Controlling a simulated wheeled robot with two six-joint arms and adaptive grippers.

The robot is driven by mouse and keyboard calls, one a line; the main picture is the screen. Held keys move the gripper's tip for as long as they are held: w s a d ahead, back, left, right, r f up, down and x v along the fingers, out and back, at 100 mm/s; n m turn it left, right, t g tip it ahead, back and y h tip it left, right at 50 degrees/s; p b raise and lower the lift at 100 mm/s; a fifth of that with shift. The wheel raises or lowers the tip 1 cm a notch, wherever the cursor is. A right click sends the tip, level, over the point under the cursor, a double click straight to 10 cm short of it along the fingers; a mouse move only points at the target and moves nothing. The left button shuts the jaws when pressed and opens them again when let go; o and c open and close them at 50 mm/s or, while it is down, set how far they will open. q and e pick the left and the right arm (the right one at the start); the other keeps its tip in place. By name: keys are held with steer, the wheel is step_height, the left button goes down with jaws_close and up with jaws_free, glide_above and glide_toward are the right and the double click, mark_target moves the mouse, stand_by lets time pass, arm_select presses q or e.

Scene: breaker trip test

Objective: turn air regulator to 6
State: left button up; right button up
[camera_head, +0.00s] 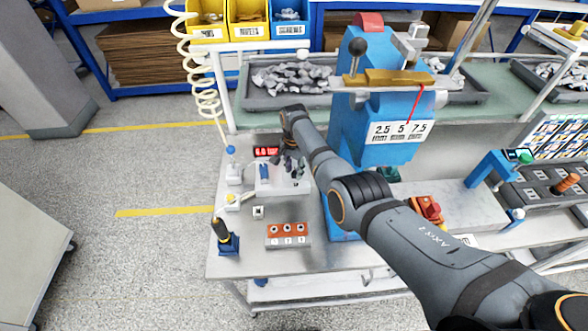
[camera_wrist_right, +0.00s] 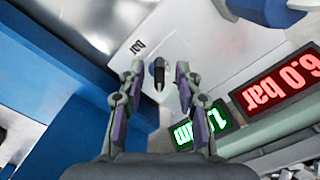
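The red display (camera_wrist_right: 278,84) reads 6.0 bar in the right wrist view; it also shows in the head view (camera_head: 266,152), beside the white fixture (camera_head: 272,186) on the bench. A small dark knob with a pointed end (camera_wrist_right: 158,74) is on a pale plate (camera_wrist_right: 190,30) marked "bar". My right gripper (camera_wrist_right: 158,78) is open, with one finger on each side of this knob and a visible gap to each. In the head view my right gripper (camera_head: 294,168) is small and partly hidden by its wrist. My left gripper is not in view.
A green display (camera_wrist_right: 201,124) is beside the red one, partly covered by a finger. A blue press (camera_head: 372,110) stands close behind my right arm. An orange block (camera_head: 288,234) and a dark-handled tool in a blue stand (camera_head: 224,240) are at the bench front.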

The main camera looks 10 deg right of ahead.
mark_target(294, 172)
step_height(294, 172, up, 12)
stand_by(0.6)
